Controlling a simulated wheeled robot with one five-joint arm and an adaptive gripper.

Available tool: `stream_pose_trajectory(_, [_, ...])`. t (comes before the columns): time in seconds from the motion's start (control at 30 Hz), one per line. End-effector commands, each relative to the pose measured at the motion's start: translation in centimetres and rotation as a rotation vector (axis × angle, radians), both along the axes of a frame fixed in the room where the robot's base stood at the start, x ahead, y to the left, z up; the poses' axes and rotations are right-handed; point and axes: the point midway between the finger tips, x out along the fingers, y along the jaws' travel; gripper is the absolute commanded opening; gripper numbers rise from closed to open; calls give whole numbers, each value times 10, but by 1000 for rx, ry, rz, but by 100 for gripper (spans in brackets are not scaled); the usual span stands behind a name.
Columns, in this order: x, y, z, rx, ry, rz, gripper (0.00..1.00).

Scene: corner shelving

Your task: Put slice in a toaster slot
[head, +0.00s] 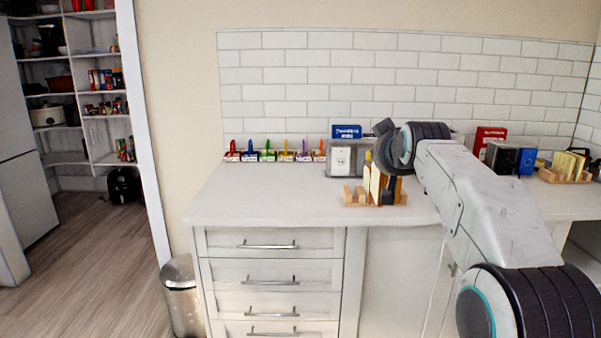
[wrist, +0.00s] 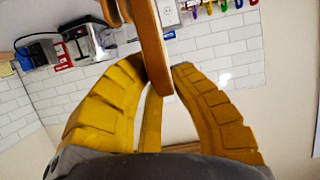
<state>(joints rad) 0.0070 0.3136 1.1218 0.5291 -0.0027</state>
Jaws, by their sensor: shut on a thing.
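My gripper (wrist: 162,70) has yellow ribbed fingers, shut on a brown slice (wrist: 151,42) that shows edge-on in the wrist view. In the head view a tan, brown-edged slice (head: 376,184) stands upright by a small wooden rack (head: 352,197) on the counter, below my wrist. I cannot tell there whether the held slice is clear of the rack. My arm hides part of that area, and no slot opening shows clearly.
Coloured clips (head: 268,152) line the wall at the left. A red box (head: 488,139), a dark metal box (head: 508,158), a blue box (head: 526,161) and another wooden rack (head: 566,176) stand at the right. The counter's left front (head: 260,200) is clear.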

Motion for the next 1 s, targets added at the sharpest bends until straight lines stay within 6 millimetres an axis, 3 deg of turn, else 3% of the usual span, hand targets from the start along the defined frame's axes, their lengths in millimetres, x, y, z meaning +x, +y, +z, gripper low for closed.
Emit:
stream_pose_trajectory(0.27, [-7, 0, -72, 0, 6, 1, 0])
stream_pose_trajectory(0.47, [-15, 1, -136, 0, 7, 1, 0])
stream_pose_trajectory(1.0, [-70, 3, -346, 0, 17, 4, 0])
